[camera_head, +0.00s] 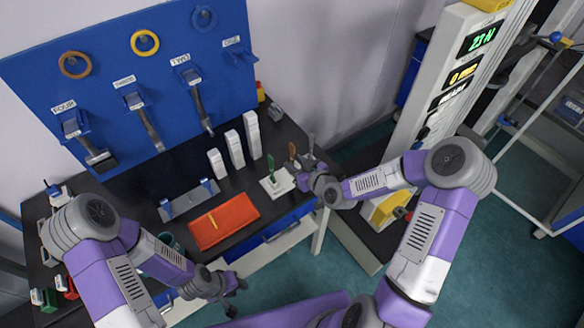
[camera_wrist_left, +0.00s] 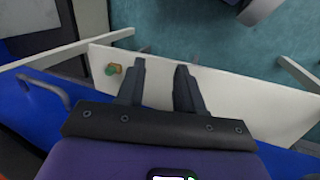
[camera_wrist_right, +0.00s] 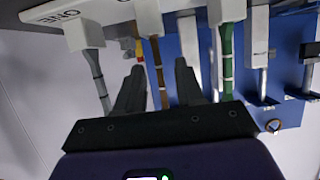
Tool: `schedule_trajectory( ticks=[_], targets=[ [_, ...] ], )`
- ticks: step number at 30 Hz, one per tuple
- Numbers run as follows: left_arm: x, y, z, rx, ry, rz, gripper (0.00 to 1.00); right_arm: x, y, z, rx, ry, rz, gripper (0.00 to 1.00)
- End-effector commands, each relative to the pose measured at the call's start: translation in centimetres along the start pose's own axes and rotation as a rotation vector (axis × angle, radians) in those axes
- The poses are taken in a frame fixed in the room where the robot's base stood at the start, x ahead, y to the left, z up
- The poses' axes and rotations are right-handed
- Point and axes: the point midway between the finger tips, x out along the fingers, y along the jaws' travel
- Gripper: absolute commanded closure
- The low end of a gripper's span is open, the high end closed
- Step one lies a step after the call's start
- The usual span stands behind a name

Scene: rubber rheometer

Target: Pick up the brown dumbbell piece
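The brown dumbbell piece (camera_wrist_right: 158,76) stands in a white holder, between the two fingers of my right gripper (camera_wrist_right: 158,75) in the right wrist view. Gaps show on both sides of it, and the fingers are open. In the head view the brown piece (camera_head: 292,151) is beside my right gripper (camera_head: 303,163) at the table's right end. A green piece (camera_wrist_right: 227,62) and a grey piece (camera_wrist_right: 97,75) stand on either side of it. My left gripper (camera_wrist_left: 160,68) is open and empty, low in front of the table (camera_head: 235,284).
A red-orange tray (camera_head: 223,222) lies on the black table, with several white upright blocks (camera_head: 234,149) behind it. A blue board (camera_head: 110,95) with hanging tools and rings stands at the back. A tall white machine with displays (camera_head: 450,85) is at the right.

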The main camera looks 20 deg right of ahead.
Motion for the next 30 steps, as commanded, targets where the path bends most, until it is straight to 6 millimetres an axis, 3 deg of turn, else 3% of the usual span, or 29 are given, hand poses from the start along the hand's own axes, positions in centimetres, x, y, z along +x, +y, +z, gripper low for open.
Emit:
schedule_trajectory(
  ticks=[5, 12, 13, 20, 30],
  targets=[
    [0.1, 0.0, 0.0, 0.0, 0.001, 0.0, 0.64, 2.0, -0.1, 0.0, 0.001, 0.0, -0.001, 0.63],
    [0.1, 0.0, 0.0, 0.0, 0.001, 0.0, 0.64, 2.2, 0.0, 0.0, 0.001, -0.001, -0.001, 0.63],
    [0.1, 0.0, 0.0, 0.0, 0.001, 0.0, 0.64, 2.2, 0.0, 0.0, 0.001, -0.001, 0.0, 0.64],
    [0.1, 0.0, -0.1, 0.0, 0.001, 0.0, 0.64, 2.2, 0.0, 0.0, 0.002, -0.001, 0.0, 1.0],
    [0.1, 0.0, -0.1, 0.0, 0.001, 0.0, 0.64, 2.2, 0.0, -0.1, 0.001, -0.001, 0.0, 1.0]
  ],
)
